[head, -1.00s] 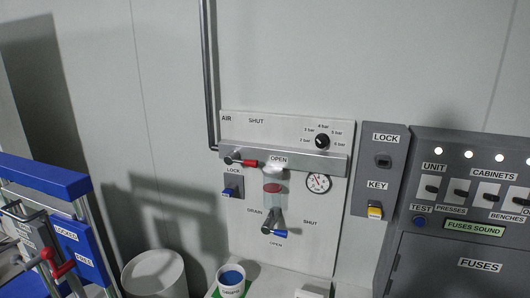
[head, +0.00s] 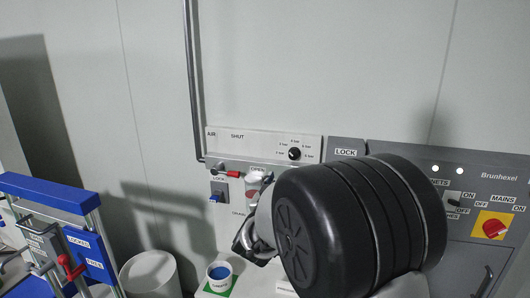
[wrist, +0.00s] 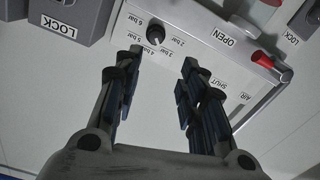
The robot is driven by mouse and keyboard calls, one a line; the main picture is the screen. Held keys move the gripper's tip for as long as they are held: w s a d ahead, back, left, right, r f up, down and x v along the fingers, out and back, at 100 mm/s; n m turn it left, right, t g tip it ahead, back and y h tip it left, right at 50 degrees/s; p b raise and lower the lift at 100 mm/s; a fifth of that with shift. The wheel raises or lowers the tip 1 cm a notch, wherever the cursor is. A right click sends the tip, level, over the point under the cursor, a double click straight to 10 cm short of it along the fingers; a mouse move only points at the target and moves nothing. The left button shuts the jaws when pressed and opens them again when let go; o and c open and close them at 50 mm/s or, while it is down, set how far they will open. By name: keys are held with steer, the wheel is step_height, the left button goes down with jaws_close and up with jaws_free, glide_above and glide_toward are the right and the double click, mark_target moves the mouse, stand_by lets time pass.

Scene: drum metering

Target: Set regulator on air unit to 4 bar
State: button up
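The air unit (head: 262,145) is a pale wall panel. Its regulator is a small black knob (head: 294,153) at the upper right, ringed by bar labels. In the wrist view, which is upside down, the knob (wrist: 155,34) shows at the top with labels from 2 to 6 bar. Its pointer setting is too small to tell. My gripper (wrist: 162,62) is open and empty, its fingers spread below the knob in that picture and apart from it. In the head view my gripper (head: 252,243) is in front of the panel's lower part, and my arm hides the gauge.
A red-handled valve (head: 228,172) is on the unit's left, labelled OPEN and SHUT. The blue lock (head: 216,197) is below it. A grey cabinet with a red mains switch (head: 494,228) is at right. A blue-topped cup (head: 219,273) and a white bin (head: 150,274) stand below.

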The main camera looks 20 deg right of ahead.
mark_target(293, 157)
steer(key=x, duration=0.8)
steer(key=p+x, duration=0.1)
steer(key=x, duration=0.8)
steer(key=shift+d+r, duration=0.2)
steer(key=shift+d, duration=0.3)
steer(key=shift+c, duration=0.4)
